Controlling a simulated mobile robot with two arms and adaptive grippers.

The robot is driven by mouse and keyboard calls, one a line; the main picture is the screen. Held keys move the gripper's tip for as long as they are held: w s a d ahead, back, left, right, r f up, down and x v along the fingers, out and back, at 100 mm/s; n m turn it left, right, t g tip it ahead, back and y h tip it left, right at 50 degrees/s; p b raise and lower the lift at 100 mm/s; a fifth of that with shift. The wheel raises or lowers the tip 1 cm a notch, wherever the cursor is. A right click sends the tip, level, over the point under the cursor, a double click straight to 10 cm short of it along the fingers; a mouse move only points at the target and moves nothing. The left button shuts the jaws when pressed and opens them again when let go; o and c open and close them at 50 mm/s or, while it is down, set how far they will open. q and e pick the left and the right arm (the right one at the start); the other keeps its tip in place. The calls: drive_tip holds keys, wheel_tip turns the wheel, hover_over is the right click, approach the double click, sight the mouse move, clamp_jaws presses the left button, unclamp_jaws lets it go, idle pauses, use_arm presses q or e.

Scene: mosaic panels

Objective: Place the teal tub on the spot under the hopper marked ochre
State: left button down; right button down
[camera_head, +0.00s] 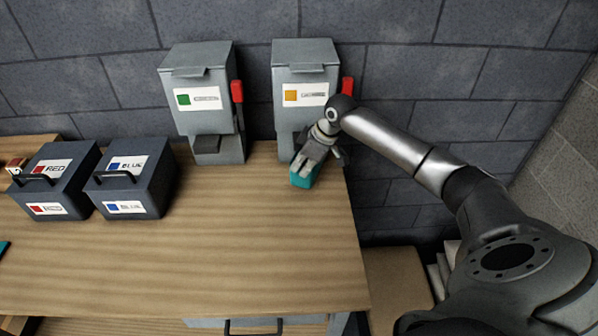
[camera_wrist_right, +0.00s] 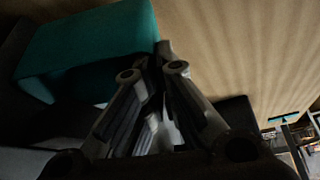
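The teal tub (camera_head: 304,179) stands at the right end of the wooden bench, at the foot of the hopper marked ochre (camera_head: 305,75). My right gripper (camera_head: 312,160) comes in from the right and reaches down over the tub, hiding part of it. In the right wrist view the teal tub (camera_wrist_right: 95,45) fills the upper left. The right fingers (camera_wrist_right: 160,60) are close together at its edge and look shut on its wall, though dark shadow hides the contact. The spot under the hopper is hidden behind the tub and gripper. My left gripper is not in view.
A hopper marked green (camera_head: 203,85) stands to the left. Both hoppers have red levers on their right sides. A RED bin (camera_head: 58,182) and a BLUE bin (camera_head: 135,180) stand at the bench's left. The bench's middle (camera_head: 210,245) is clear. A teal thing shows at the left edge.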

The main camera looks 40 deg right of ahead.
sight(298, 178)
drive_tip(key=shift+w+a+p, duration=0.3)
drive_tip(key=shift+w, duration=0.05)
wheel_tip(298, 178, down, 3)
drive_tip(key=shift+r+p, duration=0.2)
drive_tip(key=shift+p, duration=0.4)
drive_tip(key=shift+d+f, duration=0.1)
drive_tip(key=shift+f, duration=0.35)
drive_tip(key=shift+f, duration=0.1)
drive_tip(key=c, duration=1.6)
unclamp_jaws()
drive_tip(key=shift+s, duration=0.1)
drive_tip(key=shift+c, duration=0.2)
